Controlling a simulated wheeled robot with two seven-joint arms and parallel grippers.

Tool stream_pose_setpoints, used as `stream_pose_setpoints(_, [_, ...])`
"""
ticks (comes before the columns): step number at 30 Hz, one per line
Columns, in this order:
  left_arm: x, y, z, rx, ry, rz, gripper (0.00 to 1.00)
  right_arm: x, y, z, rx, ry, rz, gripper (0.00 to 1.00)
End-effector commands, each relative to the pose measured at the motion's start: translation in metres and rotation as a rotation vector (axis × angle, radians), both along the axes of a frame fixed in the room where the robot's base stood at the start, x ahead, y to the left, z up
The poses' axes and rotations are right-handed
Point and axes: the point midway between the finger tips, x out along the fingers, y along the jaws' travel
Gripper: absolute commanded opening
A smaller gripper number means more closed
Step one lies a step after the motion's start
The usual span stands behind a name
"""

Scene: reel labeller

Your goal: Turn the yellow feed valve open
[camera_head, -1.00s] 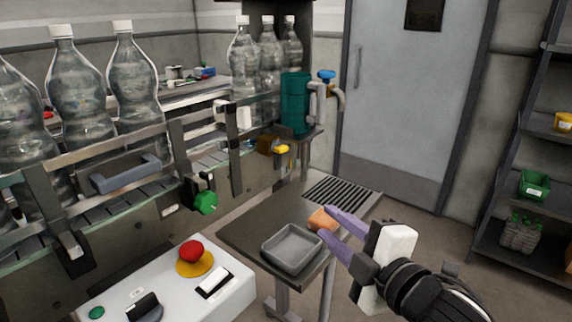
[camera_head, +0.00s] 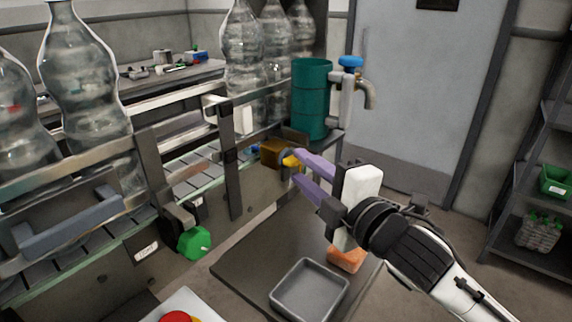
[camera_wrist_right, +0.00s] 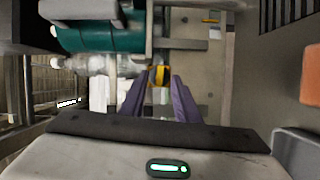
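The yellow feed valve (camera_head: 291,160) sits on a brown block on the front of the machine, partly hidden by my right gripper's fingertips. My right gripper (camera_head: 298,167) has its purple fingers apart and empty, with the tips right at the valve. In the right wrist view the yellow valve (camera_wrist_right: 159,75) shows in the gap between the fingertips (camera_wrist_right: 160,82), at or just beyond them. I cannot tell whether the fingers touch it. My left gripper is not in view.
A teal tank (camera_head: 311,100) with a blue-handled tap (camera_head: 350,63) stands behind the valve. A green knob (camera_head: 193,243) is to its left. Below are a grey tray (camera_head: 309,291) and an orange block (camera_head: 346,259). Clear bottles (camera_head: 80,85) line the conveyor.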

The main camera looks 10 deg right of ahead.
Motion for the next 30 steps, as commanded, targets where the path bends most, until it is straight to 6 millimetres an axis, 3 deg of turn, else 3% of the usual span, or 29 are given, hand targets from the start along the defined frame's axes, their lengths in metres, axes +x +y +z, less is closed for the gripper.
stream_pose_setpoints(5, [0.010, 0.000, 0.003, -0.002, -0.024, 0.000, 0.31, 0.004, -0.002, -0.001, -0.001, 0.000, -0.011, 0.29])
stream_pose_setpoints(11, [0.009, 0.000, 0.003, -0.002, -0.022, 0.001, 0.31, 0.004, -0.002, -0.001, -0.001, 0.000, -0.011, 0.29])
stream_pose_setpoints(17, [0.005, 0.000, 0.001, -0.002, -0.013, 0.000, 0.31, 0.004, -0.002, -0.001, 0.000, 0.000, -0.011, 0.00])
stream_pose_setpoints(30, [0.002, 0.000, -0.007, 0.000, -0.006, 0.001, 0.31, 0.004, -0.002, -0.002, -0.105, -0.082, -0.011, 0.00])
